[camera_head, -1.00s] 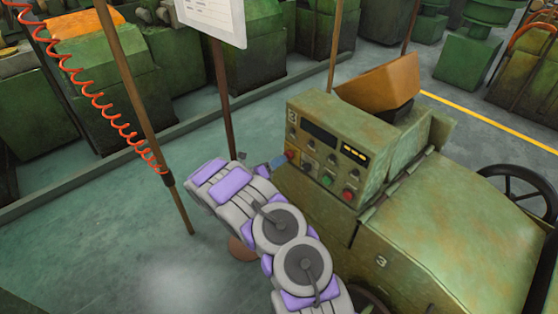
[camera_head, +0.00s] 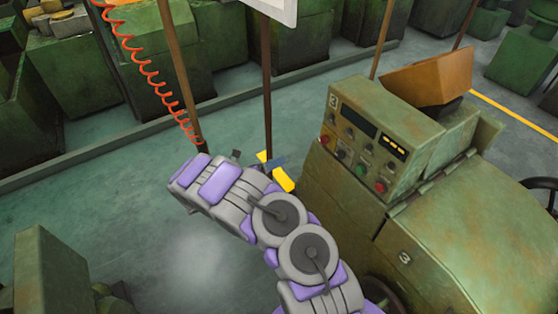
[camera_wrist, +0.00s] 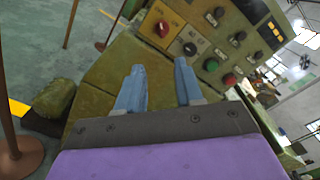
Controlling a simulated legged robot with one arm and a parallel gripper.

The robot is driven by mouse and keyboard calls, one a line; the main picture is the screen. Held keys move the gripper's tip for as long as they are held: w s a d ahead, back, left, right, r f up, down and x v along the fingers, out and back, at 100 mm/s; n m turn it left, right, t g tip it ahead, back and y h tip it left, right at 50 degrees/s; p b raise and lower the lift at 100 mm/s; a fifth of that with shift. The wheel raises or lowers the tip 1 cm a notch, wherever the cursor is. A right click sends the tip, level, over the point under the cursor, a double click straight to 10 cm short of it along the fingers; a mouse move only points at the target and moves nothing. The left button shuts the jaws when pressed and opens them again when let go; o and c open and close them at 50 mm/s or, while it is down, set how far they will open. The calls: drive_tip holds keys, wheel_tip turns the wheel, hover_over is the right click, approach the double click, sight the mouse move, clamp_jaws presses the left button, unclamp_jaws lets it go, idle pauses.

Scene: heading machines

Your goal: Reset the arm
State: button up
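My gripper shows in the wrist view (camera_wrist: 159,64) with its two blue fingers apart and nothing between them. In the head view its blue fingertip part (camera_head: 275,164) is just left of the machine's control panel (camera_head: 368,140), with a gap visible between them. My grey and purple arm reaches up from the bottom and hides part of the gripper. The panel carries several knobs, a green button (camera_head: 360,171) and a red button (camera_head: 380,187). In the wrist view, another red button (camera_wrist: 162,29) is beyond the fingers.
The green machine (camera_head: 470,235) fills the right side, with an orange hopper (camera_head: 428,85) behind its panel. A brown post (camera_head: 178,70) with a red coiled hose (camera_head: 150,75) stands left of the arm. A small yellow patch (camera_head: 284,181) shows beside the gripper.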

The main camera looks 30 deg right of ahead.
idle(0.4)
drive_tip(key=s+d+r+m+g+y+b, duration=0.2)
drive_tip(key=s+r+m+g+y, duration=0.15)
drive_tip(key=s+r+m, duration=0.55)
drive_tip(key=s+d+r+m+g+y+b, duration=0.1)
drive_tip(key=s+d+r+m+g+y, duration=0.2)
drive_tip(key=s+r+m, duration=0.6)
drive_tip(key=s+a+f+m+t+y+b, duration=0.1)
drive_tip(key=s+a+m+y, duration=0.4)
drive_tip(key=s+a, duration=0.6)
drive_tip(key=s+a+f+m+t+y+b, duration=0.2)
drive_tip(key=s+a+f+m+y+b, duration=0.1)
drive_tip(key=s+a, duration=0.8)
drive_tip(key=s+f+m+y, duration=0.1)
drive_tip(key=m+y, duration=0.1)
drive_tip(key=y, duration=0.1)
drive_tip(key=shift+a+f, duration=0.15)
drive_tip(key=shift+a, duration=0.05)
drive_tip(key=shift+d+y, duration=0.15)
drive_tip(key=shift+y, duration=0.1)
